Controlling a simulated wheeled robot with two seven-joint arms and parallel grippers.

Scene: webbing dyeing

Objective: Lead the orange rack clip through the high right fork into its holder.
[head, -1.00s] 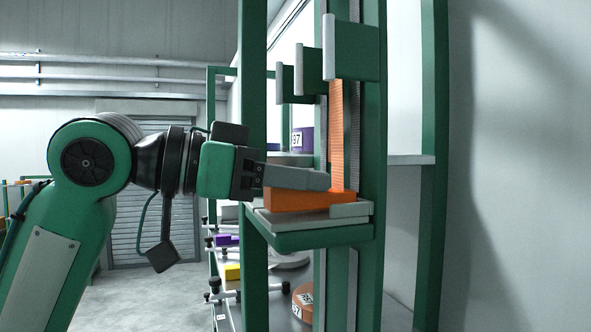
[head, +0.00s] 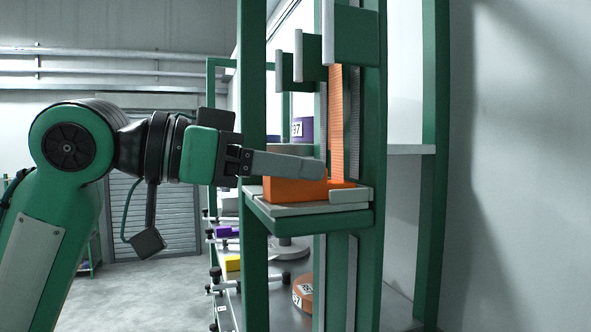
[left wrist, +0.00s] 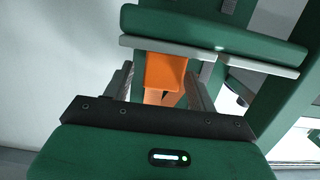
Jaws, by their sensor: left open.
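The orange rack clip (head: 294,190) sits on the grey holder plates (head: 352,195) on a green shelf. An orange webbing strip (head: 337,120) rises from behind it to the highest, rightmost green fork (head: 356,38); whether it runs inside the fork's slot is hidden. My left gripper (head: 322,168) comes in from the left, its near finger across the clip's top edge. In the left wrist view, the clip (left wrist: 166,72) lies between the two spread fingers (left wrist: 160,85), with gaps seen beside it. Contact with the far finger cannot be seen. My right gripper is not in view.
Two lower green forks (head: 308,58) stand to the left of the highest one. Green uprights (head: 252,70) flank the shelf. Behind and below are a purple spool (head: 302,130), a brown spool (head: 303,293) and a yellow block (head: 233,263). Open floor lies left.

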